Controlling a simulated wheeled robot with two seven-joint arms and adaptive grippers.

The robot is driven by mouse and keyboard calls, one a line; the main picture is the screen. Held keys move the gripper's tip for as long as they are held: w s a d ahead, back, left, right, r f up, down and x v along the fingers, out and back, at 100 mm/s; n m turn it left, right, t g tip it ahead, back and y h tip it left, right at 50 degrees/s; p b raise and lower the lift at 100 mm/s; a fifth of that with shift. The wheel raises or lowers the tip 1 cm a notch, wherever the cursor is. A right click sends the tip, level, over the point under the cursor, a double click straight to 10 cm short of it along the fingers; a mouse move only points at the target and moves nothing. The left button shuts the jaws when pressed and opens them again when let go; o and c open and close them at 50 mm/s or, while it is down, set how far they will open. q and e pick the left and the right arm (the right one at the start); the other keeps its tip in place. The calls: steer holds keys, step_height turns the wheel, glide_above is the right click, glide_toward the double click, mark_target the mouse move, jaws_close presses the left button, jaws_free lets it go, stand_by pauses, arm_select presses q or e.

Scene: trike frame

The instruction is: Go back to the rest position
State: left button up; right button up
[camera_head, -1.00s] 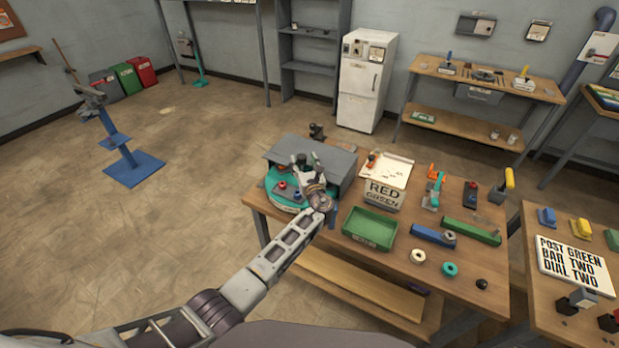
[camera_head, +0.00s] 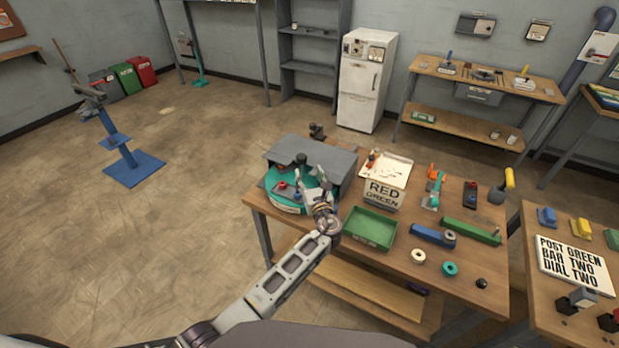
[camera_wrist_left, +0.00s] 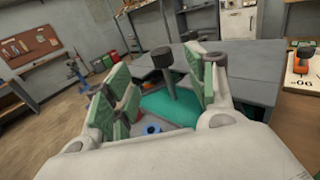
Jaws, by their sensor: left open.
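My left gripper (camera_head: 304,184) is at the left end of the middle workbench (camera_head: 455,274), over the front of a teal round turntable (camera_head: 284,199). In the left wrist view its green-padded fingers (camera_wrist_left: 160,95) stand apart. A dark-topped post (camera_wrist_left: 165,75) shows between and beyond the fingers; I cannot tell its exact distance from them. No held object shows in the fingers. A grey box-like cover (camera_head: 338,160) stands behind the turntable. Red and blue knobs (camera_head: 282,185) sit on the turntable's front. My right gripper is not in view.
A green tray (camera_head: 370,228) stands close to the right of my left arm. The floor (camera_head: 150,240) left of the bench is clear.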

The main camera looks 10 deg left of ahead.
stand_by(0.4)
arm_select(q)
steer(key=s+a+f+n+g, duration=0.4)
steer(key=s+a+f+n, duration=0.15)
steer(key=s+n, duration=0.3)
steer(key=s+a+f+n+g, duration=0.4)
steer(key=s+a+f+n, duration=0.1)
steer(key=s+a+n, duration=0.3)
steer(key=s+r+n+g+h, duration=0.3)
steer(key=s+n+g+h, duration=0.3)
steer(key=s+n, duration=1.1)
steer(key=s+a+f+m, duration=0.1)
steer(key=s+f+m, duration=0.15)
steer(key=f, duration=1.35)
steer(key=s+f+m, duration=0.1)
steer(key=s+f, duration=0.3)
steer(key=f, duration=1.3)
steer(key=s+a+f+g, duration=0.1)
steer(key=s+a+f, duration=0.1)
steer(key=s+f, duration=0.8)
steer(key=s+a+f, duration=0.2)
steer(key=s+f, duration=0.7)
steer(key=s, duration=0.3)
steer(key=shift+f+m+g, duration=0.3)
steer(key=shift+f+g, duration=0.1)
